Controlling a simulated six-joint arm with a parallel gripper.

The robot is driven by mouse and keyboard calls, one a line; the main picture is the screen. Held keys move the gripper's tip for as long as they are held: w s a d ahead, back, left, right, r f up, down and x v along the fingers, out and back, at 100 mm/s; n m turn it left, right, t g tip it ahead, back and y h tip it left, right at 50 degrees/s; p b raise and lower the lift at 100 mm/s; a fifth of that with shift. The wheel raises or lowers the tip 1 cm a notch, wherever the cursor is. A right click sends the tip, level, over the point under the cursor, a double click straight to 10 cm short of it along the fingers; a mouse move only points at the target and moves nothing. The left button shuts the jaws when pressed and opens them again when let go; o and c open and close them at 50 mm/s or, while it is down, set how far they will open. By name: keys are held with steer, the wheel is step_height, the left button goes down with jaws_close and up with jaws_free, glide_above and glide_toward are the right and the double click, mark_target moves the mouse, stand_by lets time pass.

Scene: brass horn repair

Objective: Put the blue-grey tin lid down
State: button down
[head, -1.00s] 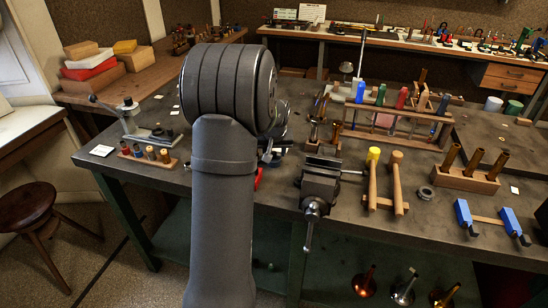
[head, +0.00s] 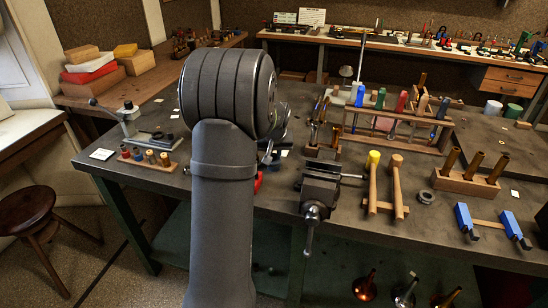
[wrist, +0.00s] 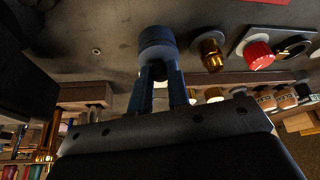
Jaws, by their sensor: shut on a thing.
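The blue-grey tin lid (wrist: 157,45) shows in the wrist view as a small, dark round piece at the tips of my gripper (wrist: 160,72). The two blue fingers are shut on it. A grey bench surface lies behind it; I cannot tell whether the lid touches that surface. In the head view my own arm hides both the gripper and the lid.
In the wrist view an amber cylinder (wrist: 210,52) stands close right of the lid, with a red-capped piece (wrist: 257,55) beyond. A small nut (wrist: 96,51) lies left on otherwise clear surface. In the head view a vise (head: 320,187) stands right of my arm.

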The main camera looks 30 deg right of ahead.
mark_target(274, 156)
step_height(274, 156, up, 8)
steer(key=s+a+n+y, duration=0.15)
steer(key=a+n, duration=0.25)
steer(key=a, duration=0.9)
steer(key=shift+n, duration=0.3)
steer(key=w+a+f, duration=0.2)
steer(key=a, duration=0.1)
steer(key=w+a+f, duration=0.2)
steer(key=w, duration=0.1)
steer(key=w+a+f, duration=0.2)
steer(key=a, duration=0.1)
steer(key=shift+w+a+f, duration=0.15)
steer(key=shift+w+a, duration=0.15)
steer(key=shift+w+a+f+t, duration=0.3)
steer(key=shift+w, duration=0.05)
steer(key=shift+f, duration=1.95)
steer(key=shift+f, duration=0.15)
steer(key=c, duration=1.4)
jaws_free()
steer(key=shift+o, duration=0.2)
